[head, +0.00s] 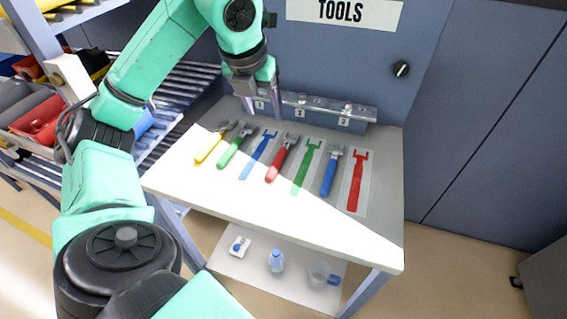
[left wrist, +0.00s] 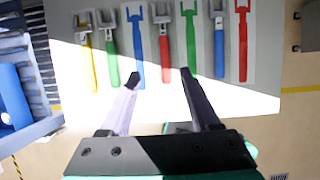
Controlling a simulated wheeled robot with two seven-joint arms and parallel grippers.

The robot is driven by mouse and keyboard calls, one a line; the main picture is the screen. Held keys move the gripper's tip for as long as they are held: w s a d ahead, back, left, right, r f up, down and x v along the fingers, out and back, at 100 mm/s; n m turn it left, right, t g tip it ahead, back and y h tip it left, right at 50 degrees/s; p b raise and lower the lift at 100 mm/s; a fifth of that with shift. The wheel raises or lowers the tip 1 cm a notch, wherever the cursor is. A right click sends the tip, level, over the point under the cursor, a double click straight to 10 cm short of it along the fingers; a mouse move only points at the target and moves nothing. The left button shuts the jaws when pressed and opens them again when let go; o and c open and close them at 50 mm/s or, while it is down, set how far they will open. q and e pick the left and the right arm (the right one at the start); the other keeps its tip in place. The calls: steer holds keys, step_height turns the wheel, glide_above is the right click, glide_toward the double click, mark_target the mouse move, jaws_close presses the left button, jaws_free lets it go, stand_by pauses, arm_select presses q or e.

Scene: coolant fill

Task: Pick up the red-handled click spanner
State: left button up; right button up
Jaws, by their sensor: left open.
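The red-handled spanner (head: 280,163) lies on the light table in the head view, its grey metal head toward the back. It also shows in the left wrist view (left wrist: 165,57), in the gap between the fingers in the picture. My left gripper (head: 264,113) is open and empty. It points down above the back of the table, near the numbered rail and apart from the spanner. In the left wrist view its two fingers (left wrist: 160,78) are spread wide. My right gripper is not in view.
Yellow (head: 212,145), green (head: 236,146) and blue-handled (head: 331,171) tools lie in the same row, with flat blue (head: 261,154), green (head: 306,167) and red (head: 357,181) silhouettes between. A numbered rail (head: 320,108) runs along the back. The table's front (head: 300,222) is clear.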

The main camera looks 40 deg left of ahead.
arm_select(q)
steer(key=b, duration=0.2)
glide_toward(279, 156)
steer(key=x, duration=0.9)
steer(key=shift+w+r, duration=0.1)
steer(key=shift+w, duration=0.1)
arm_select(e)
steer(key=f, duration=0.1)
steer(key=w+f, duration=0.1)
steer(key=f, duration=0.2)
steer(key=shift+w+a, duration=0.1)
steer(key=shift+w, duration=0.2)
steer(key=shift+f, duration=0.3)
arm_select(q)
jaws_close()
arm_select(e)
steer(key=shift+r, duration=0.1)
